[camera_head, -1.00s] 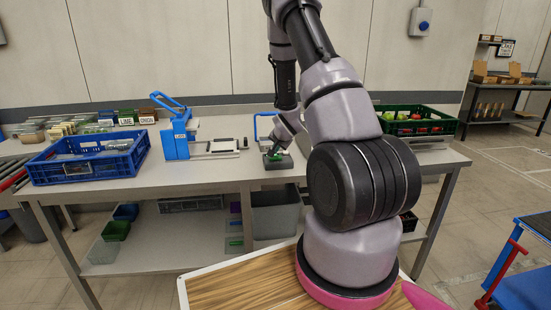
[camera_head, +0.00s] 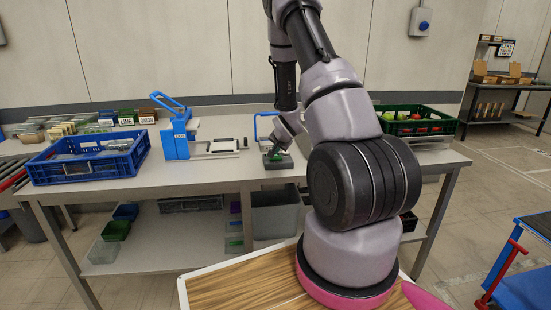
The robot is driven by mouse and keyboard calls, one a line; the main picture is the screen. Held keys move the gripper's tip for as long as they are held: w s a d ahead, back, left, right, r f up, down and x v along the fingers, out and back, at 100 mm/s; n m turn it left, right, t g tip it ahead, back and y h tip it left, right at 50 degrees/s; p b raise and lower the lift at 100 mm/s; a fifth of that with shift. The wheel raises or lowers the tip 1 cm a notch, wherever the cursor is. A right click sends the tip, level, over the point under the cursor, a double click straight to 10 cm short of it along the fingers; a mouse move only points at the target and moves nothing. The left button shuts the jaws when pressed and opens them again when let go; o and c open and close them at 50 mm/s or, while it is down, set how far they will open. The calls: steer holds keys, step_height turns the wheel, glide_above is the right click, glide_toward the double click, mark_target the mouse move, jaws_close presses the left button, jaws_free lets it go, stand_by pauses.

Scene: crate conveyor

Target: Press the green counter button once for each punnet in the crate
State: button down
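The green counter button (camera_head: 279,156) sits on a dark box (camera_head: 278,164) at the front middle of the bench. My gripper (camera_head: 273,154) points down at the button, its tip touching it or just above it; I cannot tell which. The fingers are too small to tell open from shut. A blue crate (camera_head: 88,172) on the left of the bench holds several clear, flat packs. A green crate (camera_head: 418,112) on the right, partly behind my arm, holds red and green produce; separate punnets are hard to make out in it.
A blue lever press (camera_head: 177,138) with a flat slide (camera_head: 215,146) stands between the blue crate and the button. Labelled bins (camera_head: 125,117) line the back left. A grey bin (camera_head: 275,212) stands below the bench. A blue cart (camera_head: 525,285) is at lower right.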

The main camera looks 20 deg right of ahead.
mark_target(276, 158)
steer(key=shift+f, duration=0.2)
steer(key=shift+f, duration=0.5)
stand_by(0.7)
steer(key=shift+r, duration=0.95)
steer(key=shift+r, duration=2.5)
